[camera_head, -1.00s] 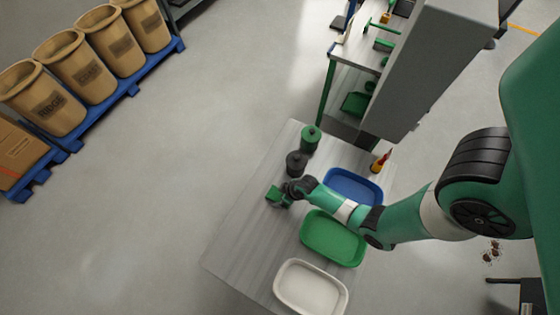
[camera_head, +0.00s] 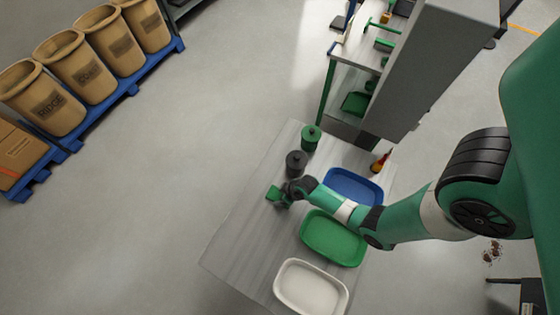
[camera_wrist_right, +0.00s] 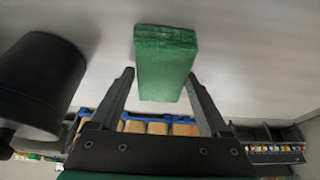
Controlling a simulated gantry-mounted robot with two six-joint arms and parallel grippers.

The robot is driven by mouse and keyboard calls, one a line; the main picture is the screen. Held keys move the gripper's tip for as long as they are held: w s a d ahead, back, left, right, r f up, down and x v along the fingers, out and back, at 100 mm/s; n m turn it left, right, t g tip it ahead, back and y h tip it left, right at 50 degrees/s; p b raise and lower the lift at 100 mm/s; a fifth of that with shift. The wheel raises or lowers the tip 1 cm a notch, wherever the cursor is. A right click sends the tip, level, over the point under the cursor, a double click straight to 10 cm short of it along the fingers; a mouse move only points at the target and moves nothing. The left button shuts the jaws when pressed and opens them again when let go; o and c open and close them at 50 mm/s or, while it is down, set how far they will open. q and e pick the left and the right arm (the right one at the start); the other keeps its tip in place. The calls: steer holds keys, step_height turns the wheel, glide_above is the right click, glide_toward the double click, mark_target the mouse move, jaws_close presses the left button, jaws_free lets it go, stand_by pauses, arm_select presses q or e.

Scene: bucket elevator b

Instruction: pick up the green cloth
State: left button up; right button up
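The green cloth (camera_head: 272,193) is a small folded block on the grey table, near its left edge in the head view. In the right wrist view the cloth (camera_wrist_right: 165,62) stands out in layers, its near end between the two fingertips. My right gripper (camera_head: 281,197) is right at the cloth. In the wrist view the right gripper (camera_wrist_right: 159,74) is open, with a gap to the cloth at the left finger. The right fingertip looks very close to the cloth; contact cannot be told. My left gripper is not in view.
A black canister (camera_head: 296,162) stands close beside the gripper; it fills the left of the wrist view (camera_wrist_right: 38,80). A green canister (camera_head: 311,138) is behind it. Blue (camera_head: 378,202), green (camera_head: 355,262) and white (camera_head: 343,302) trays line the table's right side. The table's near left is clear.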

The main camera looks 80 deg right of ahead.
steer(key=c, duration=0.8)
steer(key=shift+r+p, duration=0.35)
steer(key=shift+r, duration=0.25)
steer(key=r+p, duration=0.1)
steer(key=r, duration=0.1)
steer(key=r+p, duration=0.1)
steer(key=shift+s+r, duration=0.2)
steer(key=shift+r, duration=0.15)
steer(key=s+r+p, duration=0.2)
steer(key=s+r, duration=0.1)
steer(key=s, duration=0.1)
steer(key=s+a+r+p, duration=0.1)
steer(key=s+r+p, duration=0.1)
steer(key=s, duration=0.3)
steer(key=s+a+r+p, duration=0.1)
steer(key=s+r+p, duration=0.2)
steer(key=s+p, duration=0.1)
steer(key=shift+s+r, duration=0.25)
steer(key=shift+r, duration=0.05)
steer(key=shift+d, duration=0.1)
